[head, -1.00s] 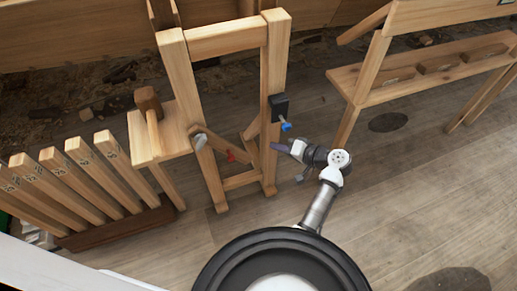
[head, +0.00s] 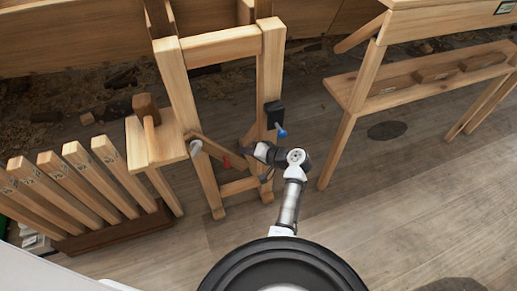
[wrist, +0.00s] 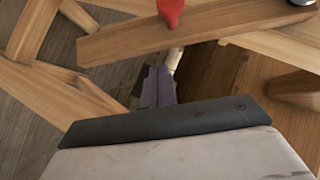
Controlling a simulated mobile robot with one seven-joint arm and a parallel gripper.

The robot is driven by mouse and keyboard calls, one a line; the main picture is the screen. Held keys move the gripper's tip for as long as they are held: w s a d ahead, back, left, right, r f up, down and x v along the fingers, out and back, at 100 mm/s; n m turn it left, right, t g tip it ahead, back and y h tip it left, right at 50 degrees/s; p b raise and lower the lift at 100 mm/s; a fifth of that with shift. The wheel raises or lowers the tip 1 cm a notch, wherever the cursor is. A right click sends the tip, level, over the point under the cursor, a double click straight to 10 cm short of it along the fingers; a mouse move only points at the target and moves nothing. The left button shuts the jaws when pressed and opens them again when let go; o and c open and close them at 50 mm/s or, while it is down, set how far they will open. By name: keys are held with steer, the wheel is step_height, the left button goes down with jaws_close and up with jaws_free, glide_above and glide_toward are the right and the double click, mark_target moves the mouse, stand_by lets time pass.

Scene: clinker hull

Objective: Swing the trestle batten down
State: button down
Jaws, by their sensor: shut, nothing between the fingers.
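The trestle (head: 180,90) is a pale wooden frame with two posts, left of centre in the head view. Its batten (head: 212,149) slopes down to the right from a grey round fitting (head: 195,147) on the left post, with a red piece (head: 227,161) near its lower end. In the wrist view the batten (wrist: 180,32) crosses the top, with the red piece (wrist: 171,8) against it. My gripper (head: 246,150) is at the right post. Its purple fingers (wrist: 158,88) are shut and empty, just below the batten in the wrist view; contact is unclear.
A black block with a blue knob (head: 281,132) is on the right post, close above my gripper. A mallet (head: 147,112) rests on a side shelf at left, beyond a rack of boards (head: 90,185). A bench (head: 345,88) stands at right. Floor between is clear.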

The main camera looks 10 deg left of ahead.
mark_target(232, 162)
steer(key=shift+s+a+f, duration=0.55)
steer(key=shift+a+f, duration=0.05)
steer(key=shift+a, duration=0.2)
steer(key=shift+s+a+f, duration=0.15)
steer(key=shift+f, duration=0.2)
steer(key=s+a+f, duration=0.1)
steer(key=a+f+b, duration=0.1)
steer(key=shift+s+a+f+b, duration=0.3)
steer(key=shift+s+a+f, duration=0.05)
steer(key=shift+s+a, duration=0.05)
steer(key=shift+r, duration=0.1)
